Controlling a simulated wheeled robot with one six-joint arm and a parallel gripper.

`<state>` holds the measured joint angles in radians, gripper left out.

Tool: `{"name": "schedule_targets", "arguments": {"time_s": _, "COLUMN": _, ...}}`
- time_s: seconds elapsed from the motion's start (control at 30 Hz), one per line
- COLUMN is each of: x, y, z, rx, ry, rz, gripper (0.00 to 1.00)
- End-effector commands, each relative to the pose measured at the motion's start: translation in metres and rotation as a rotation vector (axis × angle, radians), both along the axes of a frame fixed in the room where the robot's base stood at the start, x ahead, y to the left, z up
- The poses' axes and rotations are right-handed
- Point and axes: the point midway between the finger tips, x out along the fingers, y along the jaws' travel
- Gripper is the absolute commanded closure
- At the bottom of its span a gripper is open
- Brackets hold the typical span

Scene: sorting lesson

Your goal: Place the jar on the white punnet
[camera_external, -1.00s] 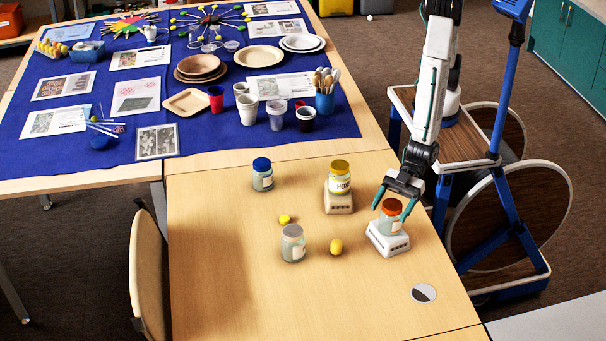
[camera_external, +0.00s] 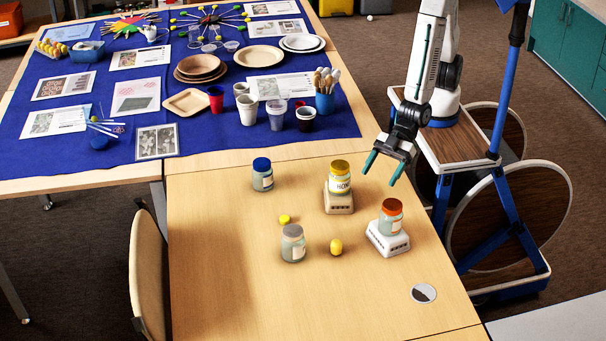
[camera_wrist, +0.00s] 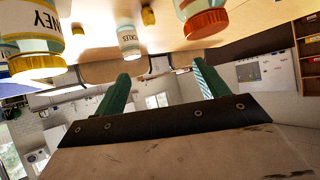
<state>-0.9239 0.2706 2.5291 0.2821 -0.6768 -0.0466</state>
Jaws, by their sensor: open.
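A jar with an orange-red lid (camera_external: 390,220) stands upright on the white punnet (camera_external: 391,246) at the right of the front table. Its lid end also shows at the top of the wrist view (camera_wrist: 203,20). My gripper (camera_external: 381,177) is open and empty, above and behind this jar, apart from it. Its two green fingers are spread in the wrist view (camera_wrist: 162,77). A yellow-lidded honey jar (camera_external: 340,182) stands on a cream punnet (camera_external: 339,205). A blue-lidded jar (camera_external: 262,178) and a grey-lidded jar (camera_external: 293,246) stand on the bare table.
Two small yellow objects (camera_external: 336,247) (camera_external: 285,219) lie between the jars. A round grey-and-white disc (camera_external: 423,293) lies near the front right corner. A chair (camera_external: 147,270) stands at the left. The blue-clothed table (camera_external: 230,140) behind holds cups, plates and papers. The front left tabletop is clear.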

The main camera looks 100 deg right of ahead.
Motion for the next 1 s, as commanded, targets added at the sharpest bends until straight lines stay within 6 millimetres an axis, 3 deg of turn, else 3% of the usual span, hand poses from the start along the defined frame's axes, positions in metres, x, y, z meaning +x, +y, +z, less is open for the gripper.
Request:
{"name": "schedule_targets", "arguments": {"time_s": 0.03, "x": 0.016, "y": -0.023, "z": 0.019, "rx": -0.009, "ry": 0.038, "rz": -0.043, "gripper": 0.27}}
{"name": "schedule_targets", "arguments": {"time_s": 0.1, "x": 0.029, "y": -0.057, "z": 0.037, "rx": -0.043, "ry": 0.110, "rz": -0.089, "gripper": 0.27}}
{"name": "schedule_targets", "arguments": {"time_s": 0.27, "x": 0.034, "y": -0.143, "z": 0.077, "rx": -0.125, "ry": 0.273, "rz": -0.193, "gripper": 0.27}}
{"name": "schedule_targets", "arguments": {"time_s": 0.43, "x": 0.004, "y": -0.239, "z": 0.116, "rx": -0.211, "ry": 0.445, "rz": -0.318, "gripper": 0.27}}
{"name": "schedule_targets", "arguments": {"time_s": 0.6, "x": -0.057, "y": -0.323, "z": 0.150, "rx": -0.288, "ry": 0.622, "rz": -0.458, "gripper": 0.27}}
{"name": "schedule_targets", "arguments": {"time_s": 0.7, "x": -0.096, "y": -0.356, "z": 0.163, "rx": -0.319, "ry": 0.713, "rz": -0.530, "gripper": 0.27}}
{"name": "schedule_targets", "arguments": {"time_s": 0.8, "x": -0.127, "y": -0.374, "z": 0.171, "rx": -0.338, "ry": 0.783, "rz": -0.581, "gripper": 0.27}}
{"name": "schedule_targets", "arguments": {"time_s": 1.0, "x": -0.150, "y": -0.385, "z": 0.177, "rx": -0.354, "ry": 0.838, "rz": -0.618, "gripper": 0.27}}
